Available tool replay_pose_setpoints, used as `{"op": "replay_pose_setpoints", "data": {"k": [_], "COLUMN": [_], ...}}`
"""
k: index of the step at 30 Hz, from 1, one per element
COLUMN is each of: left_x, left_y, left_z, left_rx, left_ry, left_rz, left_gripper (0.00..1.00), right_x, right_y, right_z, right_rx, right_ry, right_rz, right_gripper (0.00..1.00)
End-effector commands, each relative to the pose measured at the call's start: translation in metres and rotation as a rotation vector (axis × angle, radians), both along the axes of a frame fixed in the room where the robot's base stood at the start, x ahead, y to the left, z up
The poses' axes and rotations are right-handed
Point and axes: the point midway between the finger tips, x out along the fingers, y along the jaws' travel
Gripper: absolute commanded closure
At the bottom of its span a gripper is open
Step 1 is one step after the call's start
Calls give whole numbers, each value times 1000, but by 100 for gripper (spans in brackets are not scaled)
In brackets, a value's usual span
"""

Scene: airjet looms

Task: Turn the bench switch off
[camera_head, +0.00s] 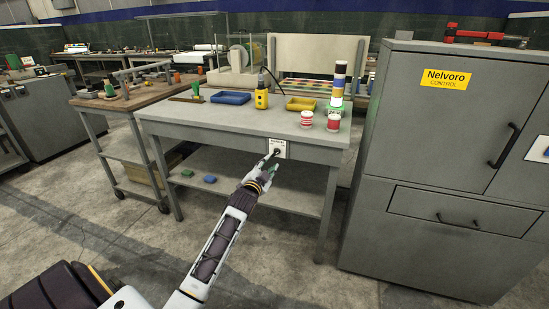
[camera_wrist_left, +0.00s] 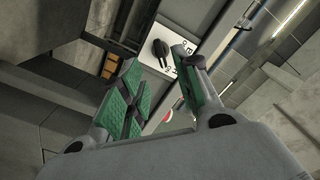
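The bench switch (camera_head: 279,149) is a white plate with a dark knob on the front apron of the grey bench (camera_head: 225,121). In the left wrist view the switch (camera_wrist_left: 161,50) shows its black rotary knob and some lettering on the plate, partly hidden by a finger. My left gripper (camera_head: 267,170) is just in front of and below the switch in the head view. In the left wrist view the left gripper (camera_wrist_left: 157,82) has its green-padded fingers apart, with nothing between them. The knob appears beyond the fingertips, not gripped. My right gripper is not in view.
A yellow device (camera_head: 262,98) and blue tray (camera_head: 230,98) are also there. A grey cabinet (camera_head: 440,130) stands close on the right.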

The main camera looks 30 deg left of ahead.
Motion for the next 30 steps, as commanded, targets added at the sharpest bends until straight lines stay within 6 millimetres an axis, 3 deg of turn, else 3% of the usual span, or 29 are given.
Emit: {"op": "replay_pose_setpoints", "data": {"k": [30], "left_x": [75], "left_y": [18], "left_z": [-1], "left_rx": [1], "left_ry": [0], "left_rz": [0], "left_gripper": [68], "right_x": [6], "right_y": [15], "right_z": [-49], "right_rx": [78], "right_ry": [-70], "right_rz": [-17], "right_gripper": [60]}}
